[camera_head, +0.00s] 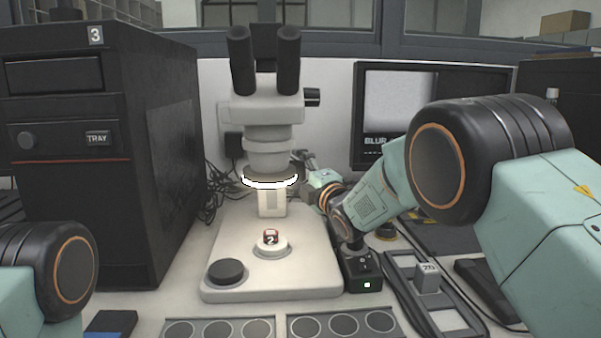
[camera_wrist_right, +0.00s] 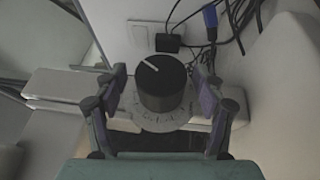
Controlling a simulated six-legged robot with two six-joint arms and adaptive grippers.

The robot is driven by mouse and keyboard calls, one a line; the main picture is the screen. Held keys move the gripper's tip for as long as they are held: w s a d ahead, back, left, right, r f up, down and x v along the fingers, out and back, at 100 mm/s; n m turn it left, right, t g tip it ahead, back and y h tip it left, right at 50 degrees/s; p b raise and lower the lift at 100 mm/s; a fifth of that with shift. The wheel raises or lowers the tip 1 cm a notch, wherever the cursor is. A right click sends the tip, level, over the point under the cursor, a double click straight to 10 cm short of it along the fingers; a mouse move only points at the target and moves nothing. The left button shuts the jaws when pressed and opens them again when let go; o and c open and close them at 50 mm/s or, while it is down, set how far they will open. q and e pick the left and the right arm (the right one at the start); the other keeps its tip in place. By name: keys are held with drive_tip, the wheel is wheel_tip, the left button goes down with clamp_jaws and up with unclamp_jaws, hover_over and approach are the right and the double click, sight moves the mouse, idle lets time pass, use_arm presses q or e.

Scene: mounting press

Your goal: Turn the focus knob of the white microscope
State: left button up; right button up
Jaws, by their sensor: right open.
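The white microscope (camera_head: 270,108) stands in the middle of the head view, with a lit ring under its head. In the right wrist view a black focus knob (camera_wrist_right: 161,82) with a white pointer line sits on a pale dial marked with a scale. The line points to the upper left. My right gripper (camera_wrist_right: 158,90) is open, one finger on each side of the knob, with small gaps visible. In the head view my right gripper (camera_head: 317,183) is beside the microscope's column, and the knob cannot be made out there. My left gripper is out of view.
A sample marked 2 (camera_head: 270,238) sits on the microscope base (camera_head: 290,279). A monitor (camera_head: 400,105) showing "BLUR" stands behind my right arm. A dark cabinet (camera_head: 150,150) is at left. A small black box (camera_head: 362,279) and a grey tray (camera_head: 403,270) lie at right. Cables hang behind.

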drive_tip(key=shift+v, duration=6)
drive_tip(key=shift+r, duration=0.1)
